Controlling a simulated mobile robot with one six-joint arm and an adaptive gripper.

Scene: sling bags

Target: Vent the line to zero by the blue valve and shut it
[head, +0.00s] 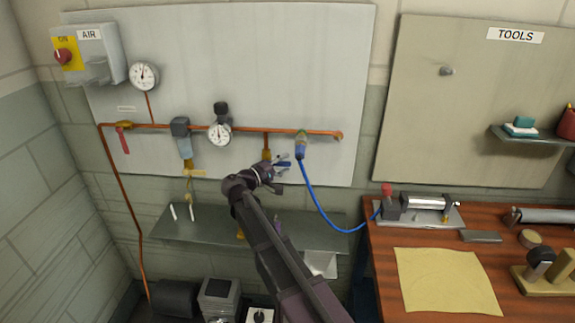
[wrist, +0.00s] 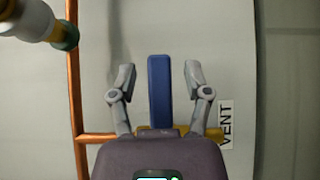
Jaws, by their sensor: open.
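The blue valve handle (wrist: 159,92) stands between the two open fingers of my gripper (wrist: 160,82) in the wrist view, with a gap on each side. It lies crosswise to the short copper stub (wrist: 95,137) that leads to its brass body (wrist: 185,133). A VENT label (wrist: 226,125) is beside it. In the head view my gripper (head: 280,168) is at the valve below the copper line (head: 250,131), and the brass stub (head: 266,153) shows above it. Two round gauges, one upper left (head: 143,76) and one mid-line (head: 219,134), are too small to read surely.
A red lever (head: 122,138) and a filter unit (head: 181,133) sit on the line to the left. A blue hose (head: 325,213) hangs from the coupling (head: 300,147) just right of my gripper and runs to the wooden bench (head: 380,285). A grey shelf (head: 190,230) is below.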

